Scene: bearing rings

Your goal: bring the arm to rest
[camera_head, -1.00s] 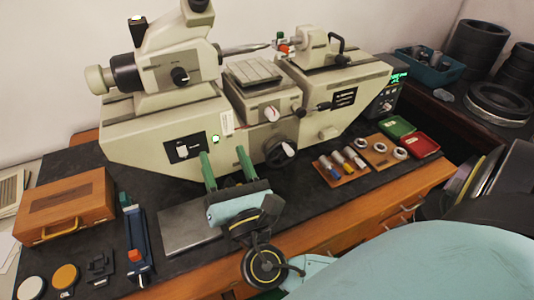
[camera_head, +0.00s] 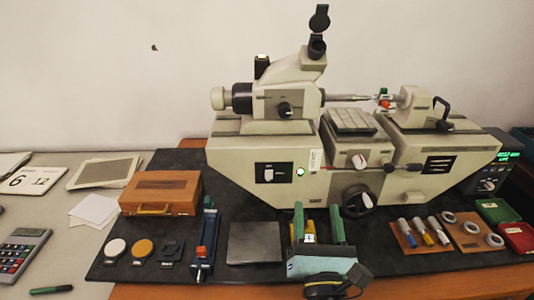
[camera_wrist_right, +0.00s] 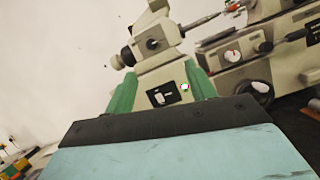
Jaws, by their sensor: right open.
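My right gripper (camera_head: 319,224) has green fingers that stand apart with nothing held between them. In the head view it is in front of the measuring machine (camera_head: 235,160), over the front of the dark mat. Its fingers also show in the right wrist view (camera_wrist_right: 160,92), pointing toward the machine's pale body. Something yellow shows behind the fingers in the head view, mostly hidden. Bearing rings (camera_head: 471,228) lie on a wooden board to the right, clear of the gripper. My left gripper is in neither current view.
A grey plate (camera_head: 255,243) and a blue tool (camera_head: 204,240) lie left of the gripper. A wooden case (camera_head: 160,192) is farther left. A board with several cylinders (camera_head: 407,233) is to the right, with green (camera_head: 497,210) and red (camera_head: 516,236) boxes beyond.

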